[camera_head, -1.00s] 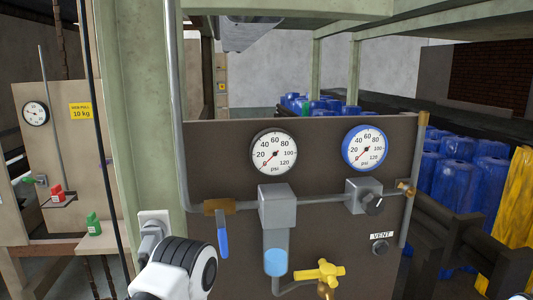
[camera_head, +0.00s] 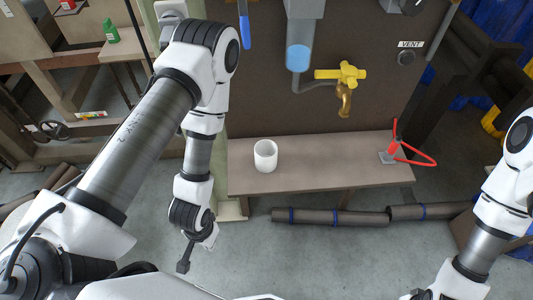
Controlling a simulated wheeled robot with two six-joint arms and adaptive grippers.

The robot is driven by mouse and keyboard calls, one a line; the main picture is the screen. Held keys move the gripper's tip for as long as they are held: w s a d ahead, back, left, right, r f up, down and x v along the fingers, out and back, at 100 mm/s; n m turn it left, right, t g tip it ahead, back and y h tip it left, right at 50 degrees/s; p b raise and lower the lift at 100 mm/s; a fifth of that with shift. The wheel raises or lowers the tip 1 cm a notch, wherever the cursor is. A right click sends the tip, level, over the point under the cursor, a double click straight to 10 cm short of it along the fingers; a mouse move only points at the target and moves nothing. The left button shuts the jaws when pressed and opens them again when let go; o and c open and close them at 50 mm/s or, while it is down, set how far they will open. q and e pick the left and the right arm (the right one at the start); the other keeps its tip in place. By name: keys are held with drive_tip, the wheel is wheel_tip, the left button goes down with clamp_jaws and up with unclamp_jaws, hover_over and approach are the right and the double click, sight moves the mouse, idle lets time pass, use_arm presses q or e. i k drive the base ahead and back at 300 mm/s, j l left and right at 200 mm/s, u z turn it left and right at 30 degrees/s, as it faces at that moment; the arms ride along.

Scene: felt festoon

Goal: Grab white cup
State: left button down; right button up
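A white cup (camera_head: 265,156) stands upright on the left part of a low brown bench (camera_head: 330,150), with its open top showing. My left gripper (camera_head: 184,262) hangs below and to the left of the cup, in front of the bench, apart from the cup. It is seen edge-on, so I cannot tell whether its fingers are open. My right arm comes in at the right edge, and only a small dark piece of its end shows at the bottom border; its fingers are not in view.
A yellow tap (camera_head: 342,75) and a sight tube (camera_head: 298,57) are on the brown panel behind the bench. A red handled tool (camera_head: 394,147) stands at the bench's right end. Pipes (camera_head: 330,217) lie on the floor below. The bench middle is clear.

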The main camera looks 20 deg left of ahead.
sight(265, 151)
drive_tip(key=l+u, duration=0.2)
drive_tip(key=l, duration=0.6)
drive_tip(key=k+l+u, duration=0.2)
drive_tip(key=l, duration=0.6)
drive_tip(key=i, duration=0.1)
